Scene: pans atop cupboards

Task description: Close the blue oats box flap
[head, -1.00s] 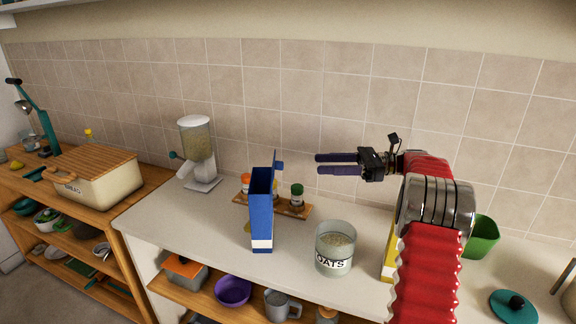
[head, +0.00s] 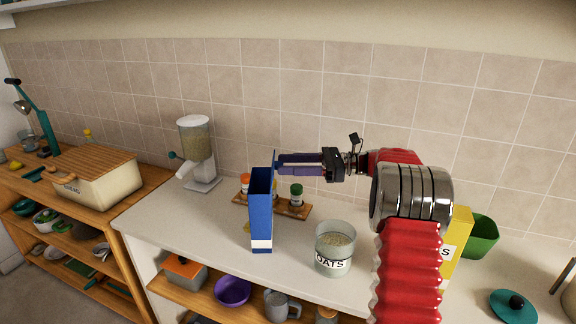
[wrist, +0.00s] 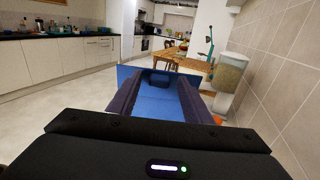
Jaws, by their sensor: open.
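The blue oats box (head: 261,212) stands upright on the counter with its top open. Its flap (head: 275,170) stands up at the box's right side, seen almost edge-on in the head view. My gripper (head: 281,164) is open and level, with its fingertips at the right face of the flap. In the wrist view the blue flap (wrist: 158,104) fills the space ahead of and between the spread fingers, with a small dark tab near its top. I cannot tell whether the fingers touch it.
A glass oats jar (head: 335,250) stands right of the box, below my arm. A spice rack (head: 293,210) with small jars is behind the box. A cereal dispenser (head: 198,150) stands further left. A yellow box (head: 456,240) and green container (head: 482,238) are at the right.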

